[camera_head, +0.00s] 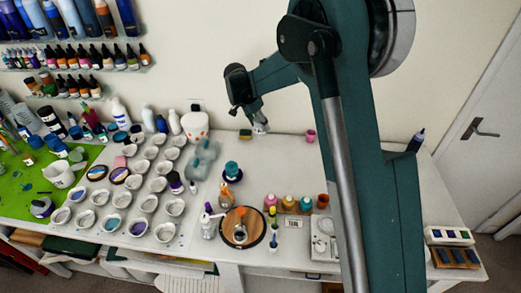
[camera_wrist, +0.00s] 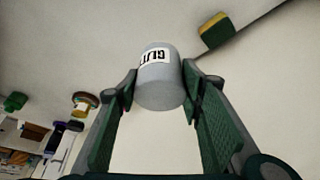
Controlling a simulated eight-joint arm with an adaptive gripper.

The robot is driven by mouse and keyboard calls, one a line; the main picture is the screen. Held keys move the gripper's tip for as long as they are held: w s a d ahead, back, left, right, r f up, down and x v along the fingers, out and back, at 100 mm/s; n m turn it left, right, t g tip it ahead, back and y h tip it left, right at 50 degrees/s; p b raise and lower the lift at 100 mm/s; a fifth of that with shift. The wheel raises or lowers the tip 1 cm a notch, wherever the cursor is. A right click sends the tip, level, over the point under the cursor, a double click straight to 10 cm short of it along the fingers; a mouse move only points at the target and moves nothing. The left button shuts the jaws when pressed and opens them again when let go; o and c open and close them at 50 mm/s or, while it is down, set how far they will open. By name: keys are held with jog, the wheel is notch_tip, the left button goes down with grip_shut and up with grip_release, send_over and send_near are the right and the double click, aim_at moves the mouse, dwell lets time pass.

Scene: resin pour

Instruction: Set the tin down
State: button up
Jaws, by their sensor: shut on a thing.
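The tin is a small grey cylinder with a white label reading "GLIT", seen in the wrist view (camera_wrist: 160,90). My gripper (camera_wrist: 158,86) is shut on it, one green finger pad on each side. In the head view my gripper (camera_head: 257,116) is near the wall, over the back of the white table, and the tin (camera_head: 260,127) shows as a small pale shape under it. I cannot tell whether the tin touches the table. The far side of the tin is hidden.
A yellow and green sponge (camera_head: 245,135) lies close by to the left of the tin. A pink cup (camera_head: 310,136) stands to the right. White cups (camera_head: 150,203) and several bottles crowd the left and front. The table between sponge and pink cup looks clear.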

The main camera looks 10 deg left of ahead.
aim_at(261, 133)
jog(key=shift+f, duration=0.1)
jog(key=shift+f, duration=3)
jog(key=shift+f, duration=1.9)
jog(key=shift+f, duration=0.2)
jog(key=o, duration=0.9)
jog(key=shift+r, duration=0.1)
jog(key=shift+r, duration=0.1)
